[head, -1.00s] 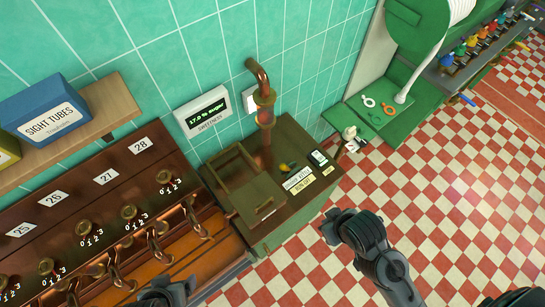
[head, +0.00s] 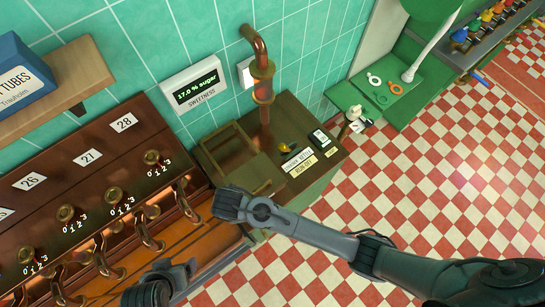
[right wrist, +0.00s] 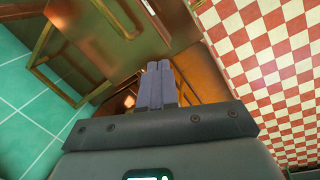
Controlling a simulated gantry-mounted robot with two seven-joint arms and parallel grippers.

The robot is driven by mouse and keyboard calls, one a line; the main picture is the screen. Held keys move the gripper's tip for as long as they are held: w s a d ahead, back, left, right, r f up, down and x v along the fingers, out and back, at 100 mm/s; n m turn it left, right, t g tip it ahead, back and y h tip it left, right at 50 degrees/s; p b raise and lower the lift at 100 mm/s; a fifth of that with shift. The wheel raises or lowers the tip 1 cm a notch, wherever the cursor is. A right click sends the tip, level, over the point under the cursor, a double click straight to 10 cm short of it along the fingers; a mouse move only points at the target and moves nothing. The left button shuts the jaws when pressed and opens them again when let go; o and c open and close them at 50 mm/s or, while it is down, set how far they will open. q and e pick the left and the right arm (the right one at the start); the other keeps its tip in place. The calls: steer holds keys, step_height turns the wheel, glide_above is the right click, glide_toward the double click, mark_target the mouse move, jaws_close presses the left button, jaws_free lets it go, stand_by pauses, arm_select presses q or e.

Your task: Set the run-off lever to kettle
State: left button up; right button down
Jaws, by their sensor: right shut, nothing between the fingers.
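The run-off lever (head: 288,147) is a small yellow-and-dark piece on top of the green cabinet (head: 325,153), right of the copper pipe. Which way it is set is too small to tell. A white label (head: 297,159) and a yellow label (head: 303,170) lie in front of it. My right gripper (head: 226,204) is over the near left corner of the cabinet, left of the lever and apart from it. Its fingers (right wrist: 158,80) are together and empty in the right wrist view. My left gripper (head: 170,280) is at the bottom edge, partly cut off; its jaws are unclear.
A copper pipe (head: 262,75) rises from the cabinet. Numbered copper taps (head: 140,228) line the left. A sweetness display (head: 197,88) reads 17.0 % sugar. The checkered floor (head: 430,170) at right is open.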

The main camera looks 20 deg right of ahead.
mark_target(266, 167)
steer(key=w+f+n+h, duration=0.1)
steer(key=w+f+n+t+h+b, duration=0.1)
steer(key=w+n, duration=0.1)
steer(key=w+f+n+h+b, duration=0.1)
steer(key=w+h, duration=0.1)
steer(key=shift+w+f+n, duration=0.25)
steer(key=shift+f+n, duration=0.15)
steer(key=w+d+n+t+h, duration=0.1)
steer(key=w+d+h, duration=0.1)
steer(key=w+d+r+n+h, duration=0.1)
steer(key=w+d+h, duration=0.1)
steer(key=h, duration=0.1)
steer(key=shift+d+r+n+t, duration=0.15)
steer(key=shift+d+n+t, duration=0.25)
steer(key=shift+w+d+r+h, duration=0.15)
steer(key=shift+d+h, duration=0.15)
steer(key=shift+w+d+f+b, duration=0.1)
steer(key=shift+d+f+b, duration=0.2)
steer(key=shift+f+b, duration=0.15)
steer(key=b+x, duration=0.7)
steer(key=x, duration=0.2)
steer(key=d, duration=0.1)
steer(key=w+d+r, duration=0.1)
steer(key=shift+w+d+r, duration=0.1)
steer(key=shift+w+d, duration=0.1)
steer(key=shift+d, duration=0.1)
steer(key=shift+w+d+r, duration=0.1)
steer(key=shift+w+d, duration=0.15)
steer(key=shift+d, duration=0.25)
